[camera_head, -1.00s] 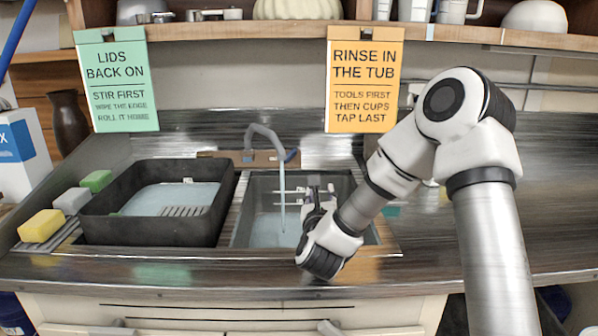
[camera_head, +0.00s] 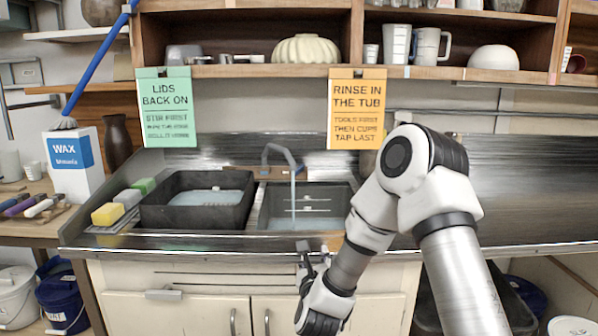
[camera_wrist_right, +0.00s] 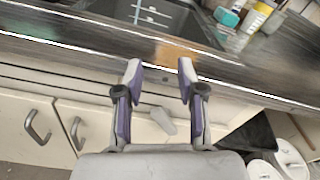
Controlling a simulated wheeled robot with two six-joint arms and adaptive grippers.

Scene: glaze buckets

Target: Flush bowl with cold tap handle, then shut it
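The grey gooseneck tap (camera_head: 278,153) stands behind the right-hand sink basin (camera_head: 262,212), and a pale stream of water (camera_head: 293,198) falls from it. A small blue handle (camera_head: 299,168) shows beside the tap; how far it is turned is too small to tell. White level marks show inside the basin, and also in the wrist view (camera_wrist_right: 150,14). My right gripper (camera_head: 302,250) is in front of the counter's front edge, clear of the basin and tap. In the wrist view its two fingers (camera_wrist_right: 159,72) are apart with nothing between them. My left gripper is out of view.
A dark tub (camera_head: 150,216) of water stands left of the basin, with yellow, grey and green sponges (camera_head: 108,213) beside it. Two signs (camera_head: 357,110) hang from the shelf above. The counter (camera_head: 520,215) to the right is largely clear. Cabinet doors (camera_head: 205,312) are below.

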